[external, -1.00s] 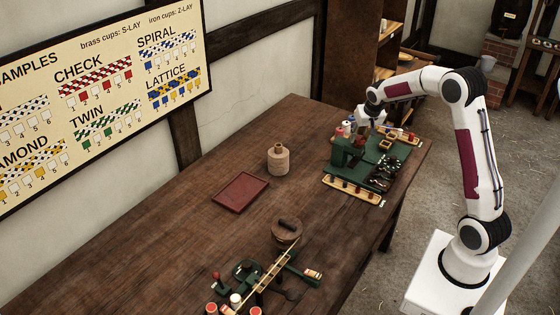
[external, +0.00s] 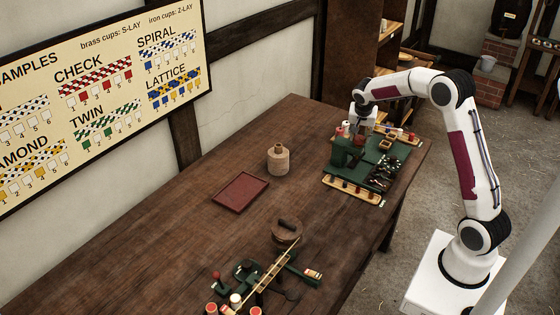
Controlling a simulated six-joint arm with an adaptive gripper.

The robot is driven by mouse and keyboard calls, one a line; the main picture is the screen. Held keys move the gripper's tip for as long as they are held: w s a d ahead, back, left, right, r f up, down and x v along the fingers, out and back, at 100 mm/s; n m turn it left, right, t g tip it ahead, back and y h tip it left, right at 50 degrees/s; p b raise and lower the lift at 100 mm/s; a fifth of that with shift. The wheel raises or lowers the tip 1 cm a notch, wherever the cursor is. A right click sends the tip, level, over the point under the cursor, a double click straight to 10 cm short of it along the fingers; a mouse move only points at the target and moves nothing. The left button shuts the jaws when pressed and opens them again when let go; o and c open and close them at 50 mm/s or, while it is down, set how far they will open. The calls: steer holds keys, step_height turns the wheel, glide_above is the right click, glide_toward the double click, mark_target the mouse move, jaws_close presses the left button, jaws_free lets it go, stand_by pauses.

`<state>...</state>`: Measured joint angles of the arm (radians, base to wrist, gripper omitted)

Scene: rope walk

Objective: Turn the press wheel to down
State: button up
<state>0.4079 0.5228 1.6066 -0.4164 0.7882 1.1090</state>
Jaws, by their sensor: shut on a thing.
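A green machine (external: 348,156) stands on a green base at the far right part of the table. My gripper (external: 361,131) is at the back of this machine, pointing down, with its fingertips low among the machine's parts. It is shut on a small part there, which looks to be the press wheel. The wheel itself is mostly hidden by my gripper and the machine, and its setting cannot be read from here.
Wooden trays with small pieces lie at the front (external: 353,190) and back (external: 397,133) of the base. Dark round parts (external: 384,174) sit on its right.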

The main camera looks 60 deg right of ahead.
steer(key=shift+m+g, duration=0.4)
steer(key=shift+m, duration=0.6)
steer(key=shift+f, duration=0.1)
steer(key=o, duration=1.1)
steer(key=shift+a+r, duration=0.25)
steer(key=shift+r, duration=0.35)
steer(key=a, duration=0.8)
steer(key=s+a, duration=0.1)
steer(key=a, duration=0.3)
steer(key=shift+s, duration=0.1)
